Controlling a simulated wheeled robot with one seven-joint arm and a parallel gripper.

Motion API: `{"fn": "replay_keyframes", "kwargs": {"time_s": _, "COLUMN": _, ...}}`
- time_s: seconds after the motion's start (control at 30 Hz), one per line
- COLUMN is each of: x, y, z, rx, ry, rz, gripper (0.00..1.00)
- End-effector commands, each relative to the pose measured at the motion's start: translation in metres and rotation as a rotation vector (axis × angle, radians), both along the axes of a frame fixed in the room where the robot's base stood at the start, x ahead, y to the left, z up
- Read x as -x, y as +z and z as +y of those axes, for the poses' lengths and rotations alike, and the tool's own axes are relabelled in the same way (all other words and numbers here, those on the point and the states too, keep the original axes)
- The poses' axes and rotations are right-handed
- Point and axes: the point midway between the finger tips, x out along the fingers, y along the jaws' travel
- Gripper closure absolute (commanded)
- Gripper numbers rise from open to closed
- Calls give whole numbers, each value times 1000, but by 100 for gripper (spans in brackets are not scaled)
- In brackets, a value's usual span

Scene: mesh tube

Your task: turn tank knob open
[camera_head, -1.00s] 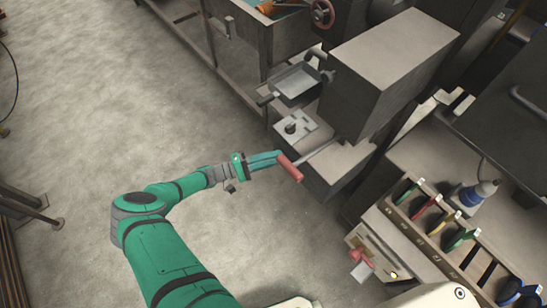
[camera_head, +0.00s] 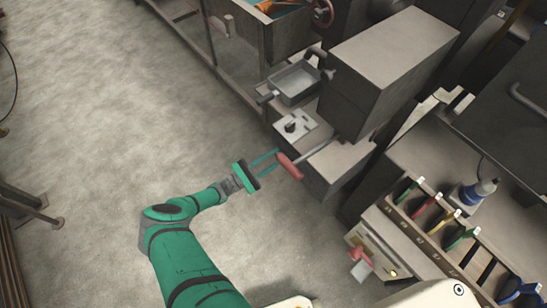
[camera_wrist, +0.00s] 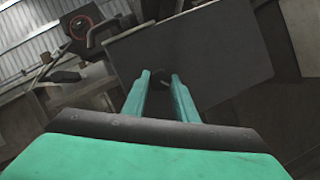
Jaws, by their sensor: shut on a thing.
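A red handle (camera_head: 290,166) sits at the end of a grey rod, which runs from the grey machine at right. My gripper (camera_head: 277,163) has its two green fingers at this handle, shut on it with a gap between them. In the wrist view the fingertips (camera_wrist: 160,76) have a dark shape between them, and the handle's red is not clear there. A dark knob (camera_head: 290,126) stands on a white plate just beyond the handle. A red wheel (camera_head: 323,12) is on the tank at the top; a red wheel also shows in the wrist view (camera_wrist: 80,27). Which is the tank knob, I cannot tell.
A grey box (camera_head: 390,70) rises right of the handle, with a small metal tray (camera_head: 296,83) beside it. A tool rack (camera_head: 430,220) with coloured handles is at right. The floor (camera_head: 100,130) at left is clear.

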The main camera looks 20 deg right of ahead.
Motion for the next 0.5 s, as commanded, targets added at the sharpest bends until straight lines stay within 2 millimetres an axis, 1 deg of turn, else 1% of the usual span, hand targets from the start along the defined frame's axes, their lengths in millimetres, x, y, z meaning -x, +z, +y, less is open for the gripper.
{"fn": "replay_keyframes", "kwargs": {"time_s": 0.2, "x": 0, "y": -1, "z": -1, "rx": 32, "ry": -3, "rz": 109, "gripper": 97}}
{"fn": "replay_keyframes", "kwargs": {"time_s": 0.5, "x": 0, "y": -1, "z": 2, "rx": 70, "ry": 4, "rz": 210, "gripper": 97}}
